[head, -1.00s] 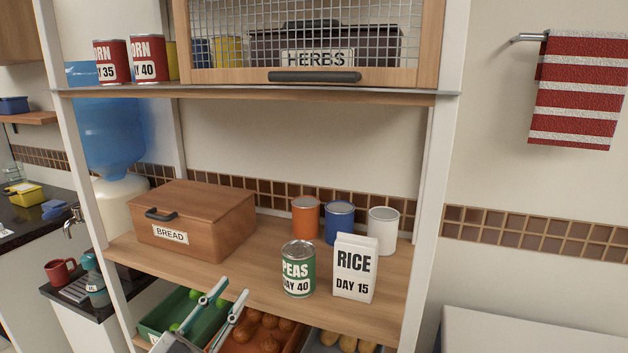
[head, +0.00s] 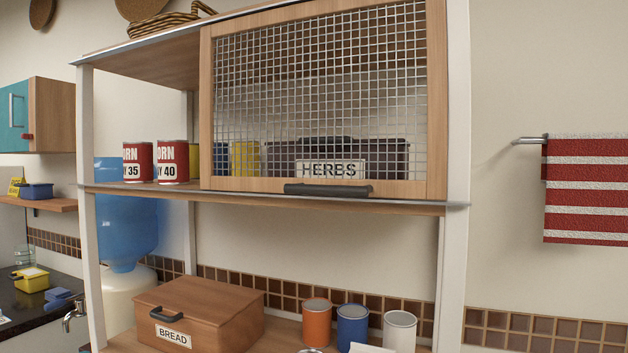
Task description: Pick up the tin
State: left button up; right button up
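Two red-and-white corn tins stand upright on the upper shelf at the left, one reading 35 (head: 137,163) and one reading 40 (head: 173,162). On the lower shelf, an orange tin (head: 317,325), a blue tin (head: 352,328) and a white tin (head: 399,333) stand in a row. Only the top rim of the peas tin (head: 310,350) shows at the bottom edge; its body is out of frame. Neither of my grippers is in view.
A wooden bread box (head: 200,315) sits left of the coloured tins. A mesh door (head: 320,90) with a dark handle (head: 328,189) covers the herbs box (head: 395,158). The rice box (head: 372,349) shows only its top. The upper shelf is bare left of the corn tins.

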aim_at(139, 166)
jog(key=i+j+z, duration=0.2)
jog(key=j+z, duration=0.15)
jog(key=j, duration=1.35)
jog(key=j+z, duration=0.3)
jog(key=j, duration=1.35)
